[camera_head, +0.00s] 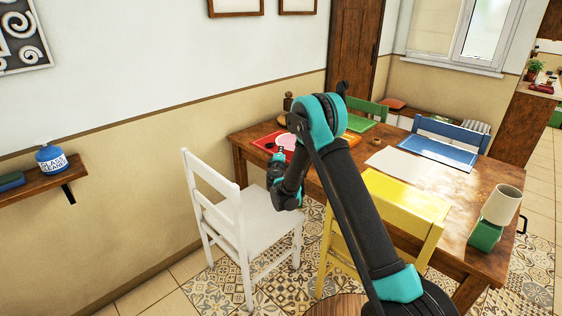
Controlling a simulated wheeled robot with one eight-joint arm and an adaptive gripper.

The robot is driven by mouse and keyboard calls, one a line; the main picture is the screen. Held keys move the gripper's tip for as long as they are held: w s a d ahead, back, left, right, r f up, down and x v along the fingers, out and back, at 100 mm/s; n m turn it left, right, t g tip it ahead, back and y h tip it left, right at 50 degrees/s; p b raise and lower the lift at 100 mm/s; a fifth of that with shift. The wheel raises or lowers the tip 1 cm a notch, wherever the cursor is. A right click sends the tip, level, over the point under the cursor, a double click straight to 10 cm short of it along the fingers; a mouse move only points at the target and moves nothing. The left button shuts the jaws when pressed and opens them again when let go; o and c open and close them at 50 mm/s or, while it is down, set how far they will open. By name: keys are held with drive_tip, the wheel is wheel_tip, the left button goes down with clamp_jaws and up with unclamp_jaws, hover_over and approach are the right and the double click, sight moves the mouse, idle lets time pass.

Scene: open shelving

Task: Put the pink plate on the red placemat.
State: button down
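The red placemat (257,145) lies on the far left end of the wooden table, partly hidden by my arm. The pink plate (289,141) shows as a small pale pink patch over the red placemat, just left of my arm's elbow. I cannot tell whether it rests on the mat or is held above it. My gripper (279,154) is at the near edge of the plate in the picture, small and partly covered by my wrist. Its fingers are too small to tell whether they are open or shut on the plate.
A white chair (237,215) and a yellow chair (400,205) stand at the table's (455,205) near side. Green (368,110) and blue (450,130) chairs stand behind it. A white placemat (398,163) and a lamp (497,215) are on the table.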

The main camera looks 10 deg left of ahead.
drive_tip(key=shift+f, duration=2.6)
drive_tip(key=c, duration=2)
unclamp_jaws()
